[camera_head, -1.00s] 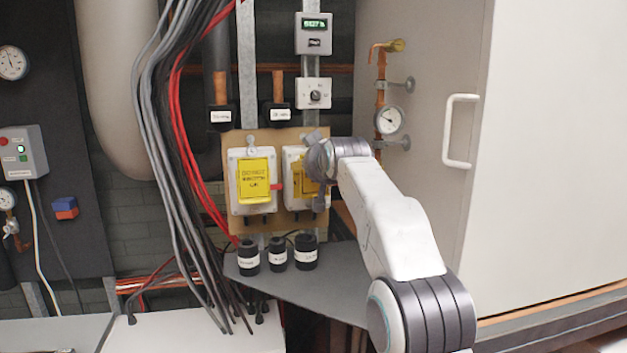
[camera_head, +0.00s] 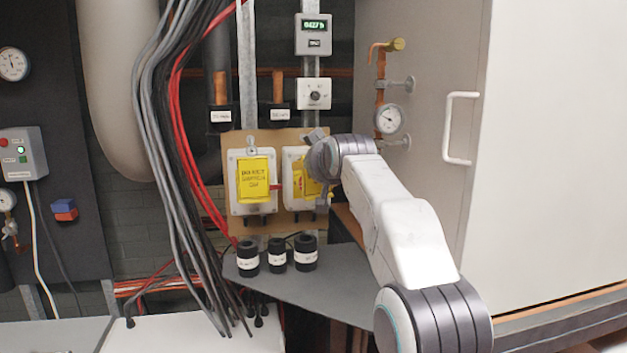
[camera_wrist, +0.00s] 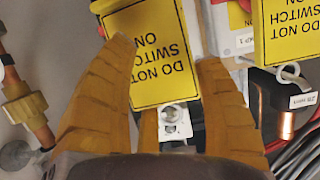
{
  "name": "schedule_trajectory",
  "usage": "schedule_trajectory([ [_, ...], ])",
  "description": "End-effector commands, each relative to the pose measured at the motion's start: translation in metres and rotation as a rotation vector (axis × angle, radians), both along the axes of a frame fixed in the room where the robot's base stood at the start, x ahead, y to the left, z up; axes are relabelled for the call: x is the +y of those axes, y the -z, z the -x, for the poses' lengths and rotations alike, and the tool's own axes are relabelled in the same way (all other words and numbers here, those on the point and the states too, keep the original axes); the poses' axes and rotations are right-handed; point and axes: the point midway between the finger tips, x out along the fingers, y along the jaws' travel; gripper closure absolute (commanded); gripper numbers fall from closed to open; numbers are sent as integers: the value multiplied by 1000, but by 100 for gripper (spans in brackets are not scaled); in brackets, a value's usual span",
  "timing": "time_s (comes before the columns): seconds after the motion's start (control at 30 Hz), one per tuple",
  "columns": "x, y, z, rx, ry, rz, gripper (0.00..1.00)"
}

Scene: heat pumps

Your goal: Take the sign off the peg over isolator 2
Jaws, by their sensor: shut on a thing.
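Two yellow DO NOT SWITCH ON signs show at the pale isolators on the brown board. The right sign (camera_head: 301,178) is at the right isolator (camera_head: 289,160), partly hidden by my gripper (camera_head: 320,180). In the wrist view this sign (camera_wrist: 150,55) appears upside down between the two orange fingers of my gripper (camera_wrist: 166,52), which is shut on it. A metal peg plate (camera_wrist: 178,128) shows at the sign's edge; I cannot tell whether the sign is still on the peg. The left sign (camera_head: 253,180) hangs on the left isolator (camera_head: 238,158); it also shows in the wrist view (camera_wrist: 285,30).
Red, grey and black cables (camera_head: 165,150) hang left of the board. A copper pipe with a gauge (camera_head: 389,119) and a cabinet handle (camera_head: 460,130) are to the right. Black capped stubs (camera_head: 277,254) stand on the grey shelf (camera_head: 310,285) below.

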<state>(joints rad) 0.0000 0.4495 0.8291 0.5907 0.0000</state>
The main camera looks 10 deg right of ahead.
Motion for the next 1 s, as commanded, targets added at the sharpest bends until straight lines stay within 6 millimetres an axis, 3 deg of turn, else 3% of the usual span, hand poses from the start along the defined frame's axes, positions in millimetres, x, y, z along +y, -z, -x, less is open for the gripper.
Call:
schedule_trajectory([
  [1.0,0,0,36,1,0,0,71],
])
